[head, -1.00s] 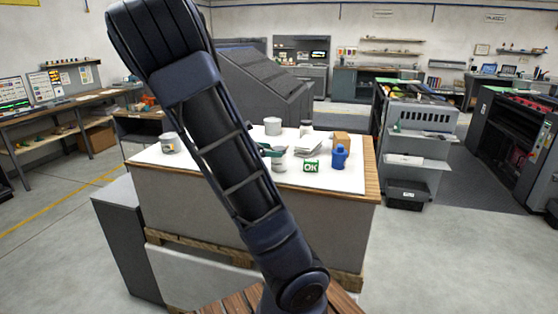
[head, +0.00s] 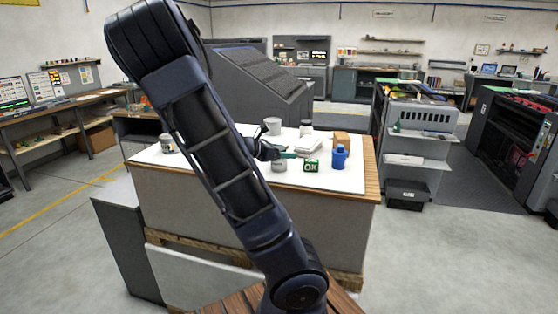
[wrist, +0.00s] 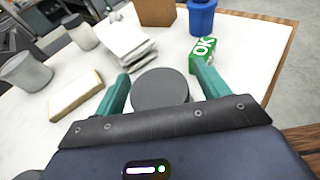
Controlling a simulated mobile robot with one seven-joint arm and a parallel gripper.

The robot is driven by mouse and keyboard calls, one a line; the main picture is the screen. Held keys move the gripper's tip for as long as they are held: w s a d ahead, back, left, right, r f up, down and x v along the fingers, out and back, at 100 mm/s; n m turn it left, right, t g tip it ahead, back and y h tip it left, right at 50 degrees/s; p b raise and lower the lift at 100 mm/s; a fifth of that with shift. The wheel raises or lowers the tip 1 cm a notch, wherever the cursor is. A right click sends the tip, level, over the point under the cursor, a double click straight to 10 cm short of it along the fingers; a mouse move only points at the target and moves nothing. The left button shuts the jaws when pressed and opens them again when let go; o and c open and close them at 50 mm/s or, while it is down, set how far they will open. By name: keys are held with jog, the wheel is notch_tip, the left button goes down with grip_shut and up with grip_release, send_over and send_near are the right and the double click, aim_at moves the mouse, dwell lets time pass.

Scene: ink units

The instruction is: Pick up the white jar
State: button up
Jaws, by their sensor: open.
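A whitish jar with a round grey lid (wrist: 160,88) stands on the white table top, between my gripper's fingers in the wrist view. Its pale side shows in the head view (head: 278,166), just below the gripper. My gripper (wrist: 160,72) has two teal fingers spread apart, one on each side of the lid, with nothing clamped. In the head view the gripper (head: 284,155) is low over the table. The jar's lower body is hidden in the wrist view, and I cannot tell how far down the fingers reach.
A green OK box (head: 311,166) and a blue jug (head: 339,157) stand to the right. Papers (head: 308,146), a brown box (head: 341,138), a grey cup (head: 272,126) and another pale jar (wrist: 82,32) stand behind. A labelled can (head: 167,143) is at the left.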

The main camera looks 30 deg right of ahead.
jog(key=c, duration=1.1)
jog(key=shift+c, duration=0.2)
jog(key=shift+r, duration=0.15)
